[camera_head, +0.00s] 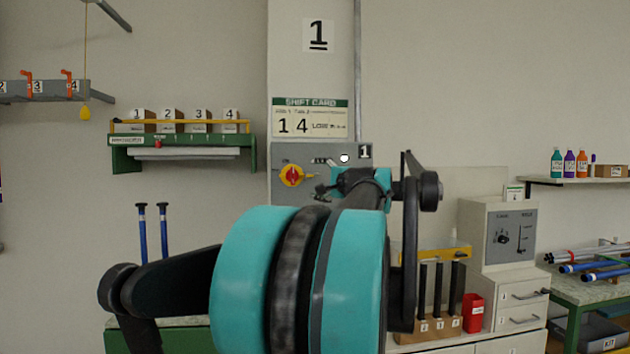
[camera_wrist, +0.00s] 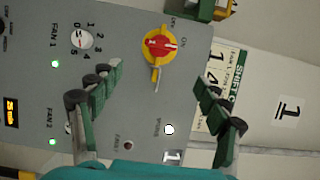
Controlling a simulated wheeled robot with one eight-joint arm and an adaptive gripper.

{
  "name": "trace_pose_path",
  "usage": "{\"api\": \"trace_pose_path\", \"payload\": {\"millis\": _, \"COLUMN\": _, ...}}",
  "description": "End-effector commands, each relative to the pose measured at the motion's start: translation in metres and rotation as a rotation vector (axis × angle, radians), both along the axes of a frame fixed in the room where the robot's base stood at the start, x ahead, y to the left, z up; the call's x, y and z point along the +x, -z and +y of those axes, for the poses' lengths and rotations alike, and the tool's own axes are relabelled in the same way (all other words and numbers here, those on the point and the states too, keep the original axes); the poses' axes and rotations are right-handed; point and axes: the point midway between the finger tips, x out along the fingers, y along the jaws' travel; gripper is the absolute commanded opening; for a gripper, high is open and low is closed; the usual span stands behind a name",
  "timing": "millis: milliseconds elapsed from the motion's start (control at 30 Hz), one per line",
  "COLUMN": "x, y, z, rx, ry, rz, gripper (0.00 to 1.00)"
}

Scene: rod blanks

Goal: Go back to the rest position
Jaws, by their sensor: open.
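My gripper (camera_wrist: 158,80) is open in the wrist view, its two fingers spread in front of a grey control panel (camera_wrist: 110,110). Nothing is between the fingers. A red and yellow rotary switch (camera_wrist: 160,46) on the panel shows just beyond the fingertips; I cannot tell the exact gap. In the head view my arm reaches up and forward toward the panel (camera_head: 285,160) on the pillar. The same switch (camera_head: 291,175) shows left of my wrist.
A green shelf (camera_head: 180,140) with numbered boxes hangs left of the pillar. A bench at right holds a white cabinet (camera_head: 500,230), a red cup (camera_head: 473,312) and a wooden block with black rods (camera_head: 438,328). A side table (camera_head: 590,290) carries blue rods.

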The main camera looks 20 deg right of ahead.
Motion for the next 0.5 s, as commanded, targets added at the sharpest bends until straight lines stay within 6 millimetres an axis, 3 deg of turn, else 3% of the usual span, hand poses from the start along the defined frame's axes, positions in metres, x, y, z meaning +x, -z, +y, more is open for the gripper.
{"api": "trace_pose_path", "payload": {"millis": 367, "x": 0.001, "y": 0.002, "z": 0.002, "rx": -0.004, "ry": -0.005, "rz": 0.003, "gripper": 0.76}}
{"api": "trace_pose_path", "payload": {"millis": 500, "x": 0.006, "y": 0.032, "z": 0.026, "rx": -0.056, "ry": -0.055, "rz": 0.047, "gripper": 0.76}}
